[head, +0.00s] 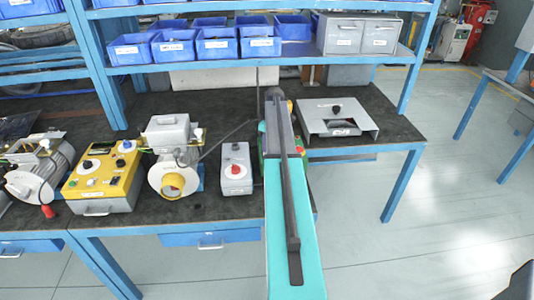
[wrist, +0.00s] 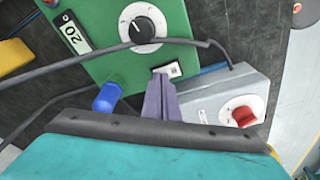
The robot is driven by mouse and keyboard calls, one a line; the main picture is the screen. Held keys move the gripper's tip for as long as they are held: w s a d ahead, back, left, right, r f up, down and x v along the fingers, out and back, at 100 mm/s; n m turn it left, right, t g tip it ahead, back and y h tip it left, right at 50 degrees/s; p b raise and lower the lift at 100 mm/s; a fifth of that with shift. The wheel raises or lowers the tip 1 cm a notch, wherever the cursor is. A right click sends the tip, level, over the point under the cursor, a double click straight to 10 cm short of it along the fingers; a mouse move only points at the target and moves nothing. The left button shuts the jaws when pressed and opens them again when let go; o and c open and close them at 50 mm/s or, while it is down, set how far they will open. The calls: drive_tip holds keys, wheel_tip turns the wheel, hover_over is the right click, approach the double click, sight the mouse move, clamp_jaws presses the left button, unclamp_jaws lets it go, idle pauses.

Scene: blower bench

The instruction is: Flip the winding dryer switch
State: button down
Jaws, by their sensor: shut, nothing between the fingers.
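In the wrist view, a green box (wrist: 110,40) carries a white dial with a black knob (wrist: 142,28), a "20" label and a blue lamp (wrist: 106,97). A small white rocker switch (wrist: 168,71) sits near the box's lower right edge. My gripper (wrist: 161,80) is shut and empty, its fingertips right at this switch and hiding part of it. I cannot tell whether they touch it. No readable name marks it as the winding dryer switch. In the head view my teal arm hides most of the green box and the gripper.
A grey box with a red knob (wrist: 242,115) is beside the fingers. A dark cable (wrist: 95,58) crosses the green box. In the head view, a yellow control box (head: 103,180), a blower (head: 172,160) and a grey red-knobbed box (head: 236,168) stand left of my arm; a grey unit (head: 335,118) stands right.

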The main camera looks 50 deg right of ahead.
wheel_tip(320, 180, up, 7)
drive_tip(key=p, duration=0.3)
idle(1.1)
drive_tip(key=shift+f, duration=0.1)
idle(0.4)
